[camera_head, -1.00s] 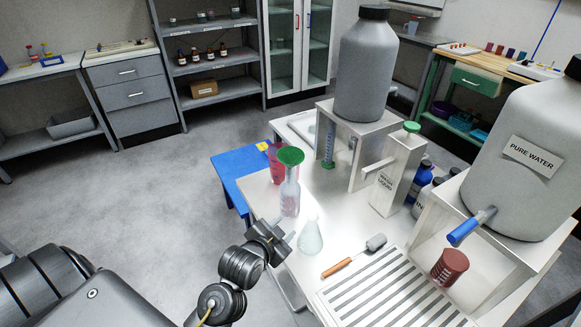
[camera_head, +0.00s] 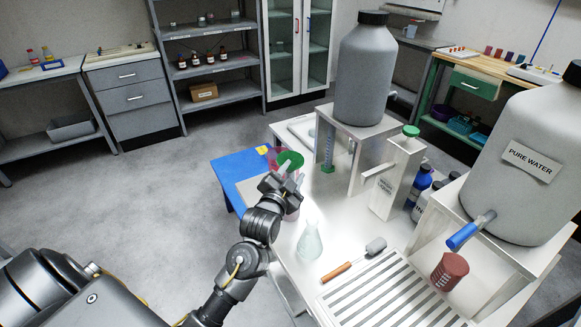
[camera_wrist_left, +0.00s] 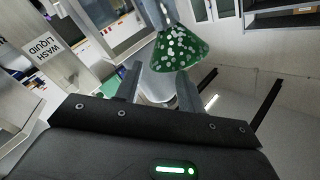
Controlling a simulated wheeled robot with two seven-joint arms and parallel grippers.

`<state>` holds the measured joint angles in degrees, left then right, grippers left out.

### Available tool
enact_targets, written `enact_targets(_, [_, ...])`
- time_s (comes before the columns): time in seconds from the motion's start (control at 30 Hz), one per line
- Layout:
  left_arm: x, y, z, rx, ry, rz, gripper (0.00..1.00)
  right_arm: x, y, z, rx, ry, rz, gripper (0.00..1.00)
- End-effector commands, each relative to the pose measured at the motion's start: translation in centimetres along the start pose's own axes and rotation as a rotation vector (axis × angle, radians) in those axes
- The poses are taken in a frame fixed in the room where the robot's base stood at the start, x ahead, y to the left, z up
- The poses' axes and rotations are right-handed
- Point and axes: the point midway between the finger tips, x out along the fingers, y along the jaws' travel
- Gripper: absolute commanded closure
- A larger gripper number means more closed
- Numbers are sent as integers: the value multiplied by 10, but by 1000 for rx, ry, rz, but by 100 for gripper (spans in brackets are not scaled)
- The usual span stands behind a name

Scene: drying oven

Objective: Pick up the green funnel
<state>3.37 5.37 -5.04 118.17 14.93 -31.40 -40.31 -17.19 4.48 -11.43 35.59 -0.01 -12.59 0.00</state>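My left gripper (camera_head: 284,182) is beside the funnel and partly covers the bottle. In the left wrist view, the funnel's speckled green cone (camera_wrist_left: 181,52) is just beyond the fingertips, with its wide rim toward them. The two fingers (camera_wrist_left: 157,82) are apart, with nothing held between them. I cannot tell whether a finger touches the funnel. My right gripper is not in view.
A pink container (camera_head: 275,160) stands behind the bottle. The wash liquid container (camera_head: 396,180) and a large grey jug on a stand (camera_head: 366,75) are to the right.

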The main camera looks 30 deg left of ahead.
Motion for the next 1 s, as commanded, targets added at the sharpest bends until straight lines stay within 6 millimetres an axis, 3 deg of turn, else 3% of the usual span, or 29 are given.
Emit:
enact_targets(0.17, [9,0,-2,0,0,0,61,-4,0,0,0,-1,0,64])
enact_targets(0.43, [46,4,-4,-1,-1,0,61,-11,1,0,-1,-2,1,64])
enact_targets(0.73, [52,4,-3,-1,0,1,61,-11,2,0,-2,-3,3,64])
enact_targets(1.0, [51,4,-3,-1,-1,1,94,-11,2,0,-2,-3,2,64])
